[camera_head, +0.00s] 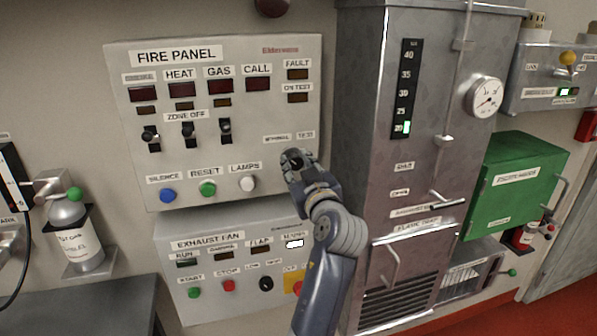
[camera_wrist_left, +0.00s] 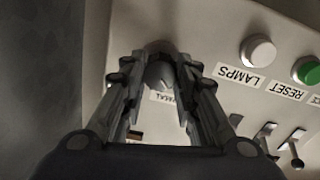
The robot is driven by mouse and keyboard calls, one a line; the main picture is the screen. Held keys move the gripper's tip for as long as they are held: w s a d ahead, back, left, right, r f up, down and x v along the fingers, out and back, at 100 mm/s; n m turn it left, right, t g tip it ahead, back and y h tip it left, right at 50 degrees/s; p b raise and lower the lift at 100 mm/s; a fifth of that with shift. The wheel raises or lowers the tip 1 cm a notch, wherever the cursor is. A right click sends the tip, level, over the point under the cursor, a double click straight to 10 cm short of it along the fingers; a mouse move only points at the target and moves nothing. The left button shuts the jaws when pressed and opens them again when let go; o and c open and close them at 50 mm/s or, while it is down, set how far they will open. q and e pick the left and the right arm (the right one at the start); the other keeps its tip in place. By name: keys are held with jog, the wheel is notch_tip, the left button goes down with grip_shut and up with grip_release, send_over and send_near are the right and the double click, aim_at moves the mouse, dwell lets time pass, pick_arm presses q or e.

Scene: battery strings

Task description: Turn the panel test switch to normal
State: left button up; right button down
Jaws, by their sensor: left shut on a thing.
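The fire panel (camera_head: 240,120) is a pale box on the wall with NORMAL (camera_head: 276,138) and TEST (camera_head: 305,135) labels at its lower right. My left gripper (camera_head: 293,158) is at the panel just below these labels and hides the test switch in the head view. In the left wrist view, a dark round switch knob (camera_wrist_left: 160,74) sits between the fingertips of my left gripper (camera_wrist_left: 158,84), which are shut on it. A partly covered label ending in MAL (camera_wrist_left: 163,97) is beside the knob. The knob's pointing direction is unclear. My right gripper is out of view.
White lamps button (camera_head: 248,183), green reset button (camera_head: 207,188) and blue silence button (camera_head: 168,195) are left of my gripper. The exhaust fan panel (camera_head: 165,240) is below. A tall metal cabinet (camera_head: 375,120) stands close on the right.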

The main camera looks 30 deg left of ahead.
pick_arm(q)
jog(key=shift+r, duration=0.25)
jog(key=o, duration=1)
jog(key=shift+o, duration=0.4)
jog(key=shift+r, duration=4.8)
